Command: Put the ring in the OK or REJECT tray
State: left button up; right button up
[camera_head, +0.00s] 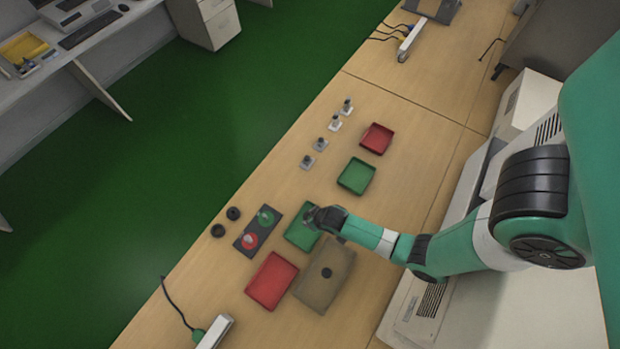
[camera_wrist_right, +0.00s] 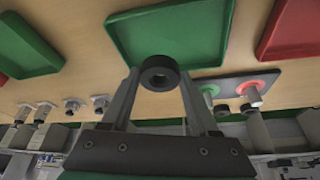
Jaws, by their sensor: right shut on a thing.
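My right gripper (camera_wrist_right: 159,78) is shut on a black ring (camera_wrist_right: 160,72), held between its fingertips in the right wrist view. In the head view the right gripper (camera_head: 313,214) is over the upper right part of the near green tray (camera_head: 297,238) and hides some of it. That green tray (camera_wrist_right: 170,28) lies behind the ring in the wrist view. The near red tray (camera_head: 271,281) lies below the green one in the head view. A brown tray (camera_head: 309,292) beside them has a black ring (camera_head: 326,272) in it. My left gripper is not in view.
A dark plate (camera_head: 243,245) with a green and a red piece lies left of the green tray. Two black rings (camera_head: 218,230) sit near the table edge. A second green tray (camera_head: 356,176), a second red tray (camera_head: 377,138) and several small grey posts (camera_head: 307,161) stand farther back.

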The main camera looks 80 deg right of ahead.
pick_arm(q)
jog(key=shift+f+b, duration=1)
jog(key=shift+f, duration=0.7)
pick_arm(e)
jog(key=shift+f, duration=2.85)
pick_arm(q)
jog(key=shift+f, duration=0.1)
pick_arm(e)
jog(key=shift+f, duration=0.1)
jog(key=shift+f, duration=0.15)
jog(key=o, duration=1.3)
jog(key=shift+o, duration=0.2)
jog(key=p+v, duration=0.4)
jog(key=shift+r, duration=0.4)
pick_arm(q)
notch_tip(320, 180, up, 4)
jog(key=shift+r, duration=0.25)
pick_arm(e)
jog(key=shift+f, duration=0.1)
